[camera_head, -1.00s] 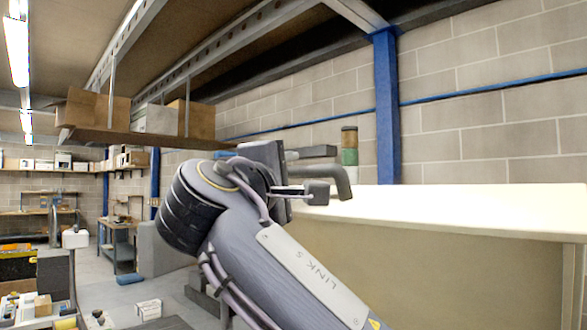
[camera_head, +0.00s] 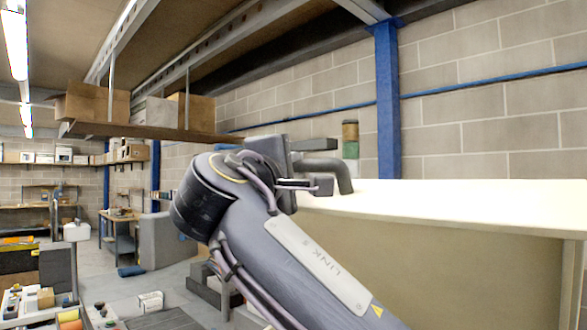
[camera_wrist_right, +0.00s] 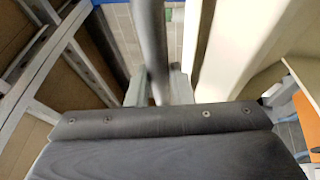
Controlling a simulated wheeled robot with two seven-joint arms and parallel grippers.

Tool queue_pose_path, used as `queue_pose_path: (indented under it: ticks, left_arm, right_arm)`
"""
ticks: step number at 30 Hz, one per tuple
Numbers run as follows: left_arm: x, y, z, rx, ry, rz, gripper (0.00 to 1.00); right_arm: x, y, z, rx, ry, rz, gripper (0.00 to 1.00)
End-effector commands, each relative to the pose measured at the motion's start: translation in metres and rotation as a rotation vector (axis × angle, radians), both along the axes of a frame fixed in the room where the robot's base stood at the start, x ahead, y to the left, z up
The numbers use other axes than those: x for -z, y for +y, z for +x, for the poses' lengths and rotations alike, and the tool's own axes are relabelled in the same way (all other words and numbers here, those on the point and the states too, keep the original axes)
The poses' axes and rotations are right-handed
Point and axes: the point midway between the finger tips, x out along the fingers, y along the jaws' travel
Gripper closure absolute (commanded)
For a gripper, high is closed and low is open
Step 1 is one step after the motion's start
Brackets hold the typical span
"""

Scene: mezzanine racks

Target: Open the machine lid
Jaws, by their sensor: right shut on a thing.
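The machine (camera_head: 450,240) is a large cream box on the right of the head view, with a pale flat top edge. A dark grey bent bar, the lid handle (camera_head: 343,178), rises at its far left corner. My right gripper (camera_head: 318,164) comes from the lower middle and is shut on this handle, one finger above and one below it. In the right wrist view the dark handle (camera_wrist_right: 151,40) runs between the two grey fingers of the gripper (camera_wrist_right: 157,88). The lid's hinge and opening cannot be made out. My left gripper is not in view.
A blue post (camera_head: 387,100) and a block wall stand behind the machine. A green and brown cylinder (camera_head: 350,140) stands beyond the handle. An overhead shelf with cardboard boxes (camera_head: 90,103) hangs at upper left. Workbenches and a cluttered floor lie at left.

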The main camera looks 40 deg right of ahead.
Motion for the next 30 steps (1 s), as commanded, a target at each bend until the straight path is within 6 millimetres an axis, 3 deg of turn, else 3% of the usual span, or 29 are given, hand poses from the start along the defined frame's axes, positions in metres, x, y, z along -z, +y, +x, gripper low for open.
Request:
queue_pose_path:
  ticks: [12, 25, 26, 30]
  left_arm:
    - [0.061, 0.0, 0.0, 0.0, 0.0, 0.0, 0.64]
    - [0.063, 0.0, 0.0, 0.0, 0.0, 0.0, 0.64]
    - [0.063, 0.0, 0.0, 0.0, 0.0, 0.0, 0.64]
    - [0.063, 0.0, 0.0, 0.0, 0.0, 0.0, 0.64]
  right_arm:
    - [0.061, 0.049, -0.004, 0.0, -0.008, -0.126, 1.0]
    - [0.062, 0.057, -0.005, 0.001, -0.012, -0.149, 1.0]
    - [0.062, 0.056, -0.005, 0.001, -0.012, -0.149, 0.76]
    - [0.062, 0.056, -0.005, 0.001, -0.012, -0.149, 0.59]
